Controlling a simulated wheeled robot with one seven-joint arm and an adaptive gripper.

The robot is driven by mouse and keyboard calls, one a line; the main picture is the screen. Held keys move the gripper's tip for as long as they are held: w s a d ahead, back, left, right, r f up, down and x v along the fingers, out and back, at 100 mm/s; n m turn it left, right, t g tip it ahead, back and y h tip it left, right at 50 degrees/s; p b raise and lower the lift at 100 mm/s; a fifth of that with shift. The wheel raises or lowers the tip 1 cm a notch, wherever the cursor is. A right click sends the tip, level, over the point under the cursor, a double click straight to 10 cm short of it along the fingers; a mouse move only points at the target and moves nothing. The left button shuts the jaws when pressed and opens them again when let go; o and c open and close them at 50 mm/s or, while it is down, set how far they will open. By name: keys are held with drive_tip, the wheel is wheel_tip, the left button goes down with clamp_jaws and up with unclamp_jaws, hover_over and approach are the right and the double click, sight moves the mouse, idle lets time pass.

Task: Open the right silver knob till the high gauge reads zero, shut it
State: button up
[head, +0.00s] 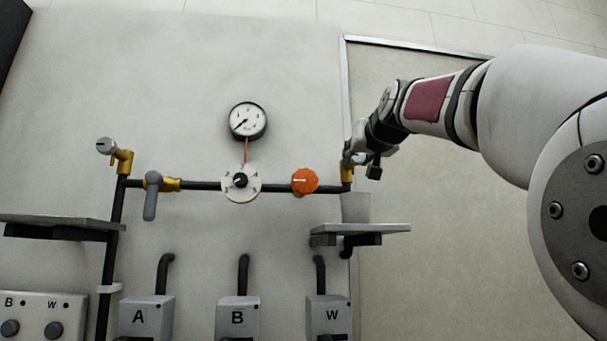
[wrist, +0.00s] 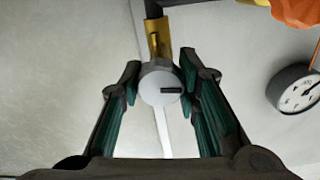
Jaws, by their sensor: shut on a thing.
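The right silver knob (wrist: 158,88) sits on a brass valve (wrist: 157,38) at the right end of the pipe. In the wrist view it lies between the fingertips of my gripper (wrist: 161,76), which is shut on it. A dark mark on its face points right in that view. In the head view my gripper (head: 362,159) reaches the knob from the right and mostly hides it. The gauge (head: 247,120) stands above the pipe, its needle pointing to the lower left; the numbers are too small to read surely. It shows partly in the wrist view (wrist: 299,88).
Along the pipe are an orange knob (head: 304,181), a white dial (head: 241,183) and a grey lever (head: 151,196). Another silver knob (head: 105,146) is at the left end. A small shelf (head: 372,228) juts out below my gripper. Boxes A, B and W stand lower down.

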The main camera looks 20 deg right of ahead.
drive_tip(key=shift+n, duration=0.8)
drive_tip(key=o, duration=1.2)
drive_tip(key=v, duration=1.2)
